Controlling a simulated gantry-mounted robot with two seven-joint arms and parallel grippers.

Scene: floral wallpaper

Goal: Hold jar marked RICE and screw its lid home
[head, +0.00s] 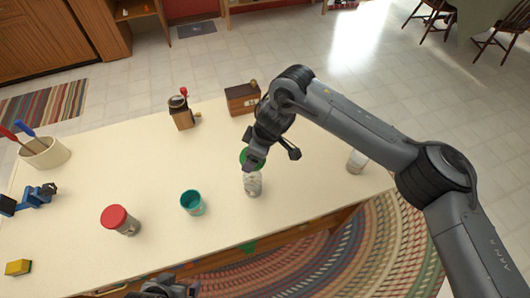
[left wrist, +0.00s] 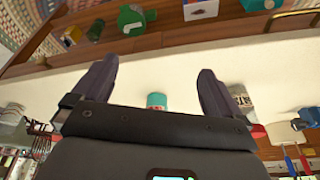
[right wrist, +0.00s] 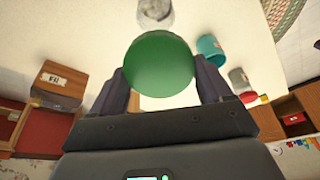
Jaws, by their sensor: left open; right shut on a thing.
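My right gripper (head: 262,160) is shut on a round green lid (head: 250,158), which also shows between its fingers in the right wrist view (right wrist: 160,64). A clear glass jar (head: 253,184) with pale contents stands upright on the counter just below the lid in the head view. It shows beyond the lid in the right wrist view (right wrist: 155,14); the lid looks apart from it. I cannot read a RICE label on it. My left gripper (head: 165,290) is at the counter's front edge, open and empty between its fingers in the left wrist view (left wrist: 150,78).
A red-lidded jar (head: 128,228) and a teal cup (head: 192,203) stand left of the glass jar. Another jar (head: 357,161) stands at the right. A grinder (head: 181,112) and a wooden box (head: 242,98) are behind. The front counter edge is clear.

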